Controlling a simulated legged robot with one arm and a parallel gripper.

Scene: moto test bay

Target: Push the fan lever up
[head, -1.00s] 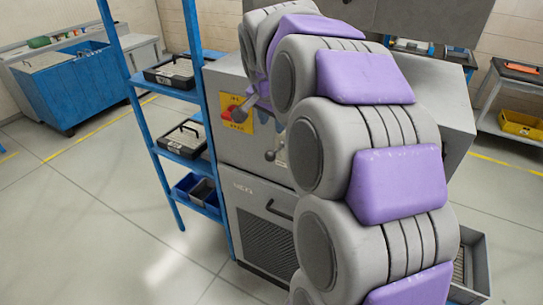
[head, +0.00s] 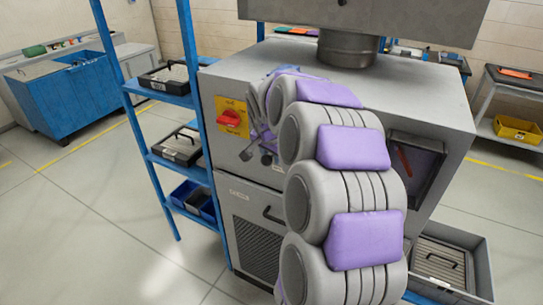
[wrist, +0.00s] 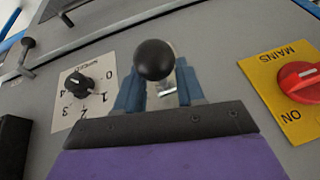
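In the wrist view a lever with a black ball knob (wrist: 154,60) stands out from the grey panel, in front of a pale plate. No fan label is readable on it. My gripper (wrist: 160,92) has its two blue-grey fingers apart, one on each side below the knob, with a metal stem showing between them. I cannot tell whether they touch it. In the head view my gripper (head: 256,112) is at the machine's front face, partly hidden by my arm, with small ball-ended levers (head: 246,154) just below it.
A red mains switch (wrist: 300,80) on a yellow plate is beside the lever; the head view shows it too (head: 230,117). A black speed dial (wrist: 77,84) is on the other side. A blue shelf rack (head: 192,100) stands left of the machine.

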